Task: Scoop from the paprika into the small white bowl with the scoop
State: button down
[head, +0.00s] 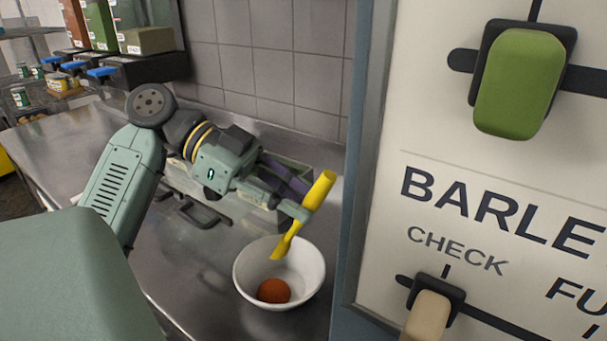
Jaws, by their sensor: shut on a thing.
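A white bowl (308,265) stands on the steel counter, with a small rounded heap of orange-red paprika (273,290) at its bottom. My gripper (298,211) is shut on a yellow scoop (318,192). The scoop is tilted, its upper end up to the right and its lower end pointing down over the bowl's back part. I cannot tell whether the scoop holds any powder. No separate paprika container can be made out.
A grey open box (255,215) stands behind the bowl, partly hidden by my gripper. A large panel (440,190) with lettering and sliders closes off the right. Bins with blue handles (103,71) stand at the back left. The steel counter (175,260) is clear left of the bowl.

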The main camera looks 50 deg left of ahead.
jog(key=y, duration=0.1)
jog(key=w+d+f+g+y, duration=0.1)
jog(key=d+y+b, duration=0.1)
jog(key=shift+w+d+f+g, duration=0.2)
jog(key=shift+w+d+g, duration=0.05)
jog(key=shift+g, duration=0.15)
jog(key=shift+w+d+f+g+y+b, duration=0.85)
jog(key=shift+d+f+g+y+b, duration=0.75)
jog(key=shift+f+y, duration=1.05)
jog(key=shift+y, duration=0.25)
jog(key=shift+w+d+p+v, duration=0.15)
jog(key=shift+p+v, duration=0.45)
jog(key=shift+v, duration=0.35)
jog(key=shift+w+d+p+v, duration=0.1)
jog(key=shift+d+p+v, duration=0.1)
jog(key=shift+p+v, duration=0.55)
jog(key=shift+w+d+p+v, duration=0.15)
jog(key=shift+p+v, duration=0.25)
jog(key=shift+v, duration=0.7)
jog(key=shift+s+r, duration=0.1)
jog(key=shift+r, duration=0.1)
